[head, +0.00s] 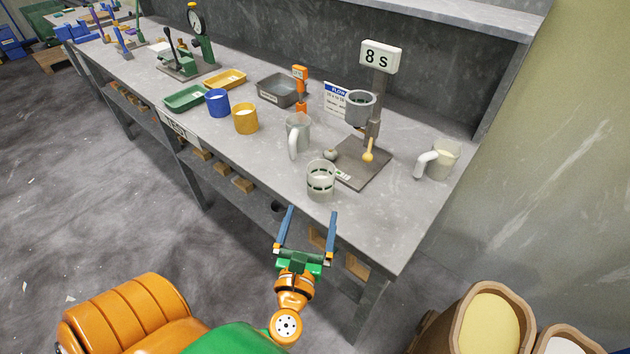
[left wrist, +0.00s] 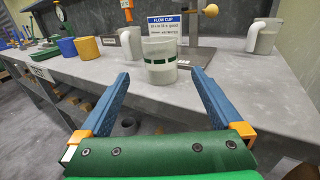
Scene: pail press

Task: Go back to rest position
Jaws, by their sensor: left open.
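My left gripper (head: 312,210) is open and empty just off the front edge of the bench (head: 420,215). Its two blue fingers also show in the left wrist view (left wrist: 160,74), spread apart. A clear cup with a green band (head: 321,182) stands upright on the bench just beyond the fingertips, apart from them. The same cup shows in the left wrist view (left wrist: 159,67), ahead of the gap between the fingers. My right gripper is not in view.
The flow stand (head: 357,176) has a grey cup (head: 360,107) and an "8 S" sign (head: 380,57). Pitchers (head: 298,137) (head: 443,160), a blue cup (head: 217,103), a yellow cup (head: 245,119) and trays (head: 187,97) stand on the bench.

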